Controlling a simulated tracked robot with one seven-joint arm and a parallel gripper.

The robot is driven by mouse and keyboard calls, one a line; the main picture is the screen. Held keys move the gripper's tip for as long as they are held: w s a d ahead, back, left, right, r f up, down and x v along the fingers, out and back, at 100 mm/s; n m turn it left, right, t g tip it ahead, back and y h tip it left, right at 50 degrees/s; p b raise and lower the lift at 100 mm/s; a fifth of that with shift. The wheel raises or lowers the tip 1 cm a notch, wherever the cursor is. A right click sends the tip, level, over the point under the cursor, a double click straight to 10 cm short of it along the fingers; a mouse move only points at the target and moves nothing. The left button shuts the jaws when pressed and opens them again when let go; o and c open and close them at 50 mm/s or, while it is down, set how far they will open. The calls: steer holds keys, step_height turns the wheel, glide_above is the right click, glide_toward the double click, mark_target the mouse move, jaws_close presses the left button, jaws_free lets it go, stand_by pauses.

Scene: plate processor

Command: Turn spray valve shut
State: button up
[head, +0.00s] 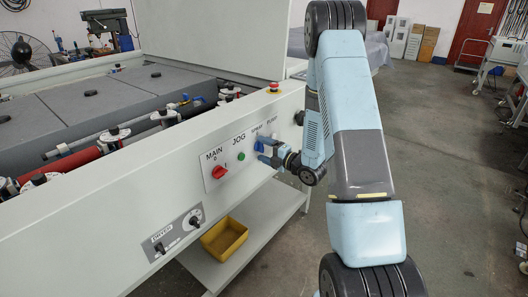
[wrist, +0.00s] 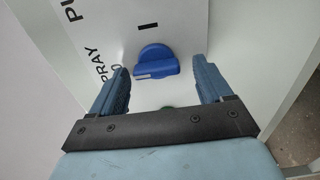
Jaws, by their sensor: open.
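The spray valve is a blue rotary knob (wrist: 156,60) on a white panel. In the wrist view the "SPRAY" lettering is left of it and an "I" mark is above it. Its grip bar lies nearly level in that view, with a white stripe at its lower left. My gripper (wrist: 160,66) is open, with one finger on each side of the knob and a visible gap to both. In the head view the knob (head: 260,145) is partly hidden by my gripper (head: 266,150), which is close to the panel.
A red emergency button (head: 274,87) stands on the machine's top edge. A yellow bin (head: 224,238) is on the shelf below. Open floor lies right.

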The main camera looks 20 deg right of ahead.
steer(key=shift+d, duration=0.1)
steer(key=v, duration=1.3)
steer(key=shift+s+d, duration=0.2)
steer(key=shift+s, duration=0.15)
step_height(320, 180, up, 18)
steer(key=d+m+g+h, duration=0.2)
steer(key=m+g+h, duration=0.1)
steer(key=m+h, duration=0.9)
steer(key=s+a+r+m+g, duration=0.2)
steer(key=s+a+r+m, duration=0.1)
steer(key=s, duration=0.5)
steer(key=s+a+r+m+g+y, duration=0.1)
steer(key=s+a+r+m+g, duration=0.1)
steer(key=s+m, duration=0.4)
steer(key=s+a+r+m+g, duration=0.2)
steer(key=s+a+r+m, duration=0.2)
steer(key=s, duration=0.7)
steer(key=shift+s+a+r, duration=0.15)
steer(key=shift+s+a, duration=0.2)
steer(key=shift+a, duration=0.05)
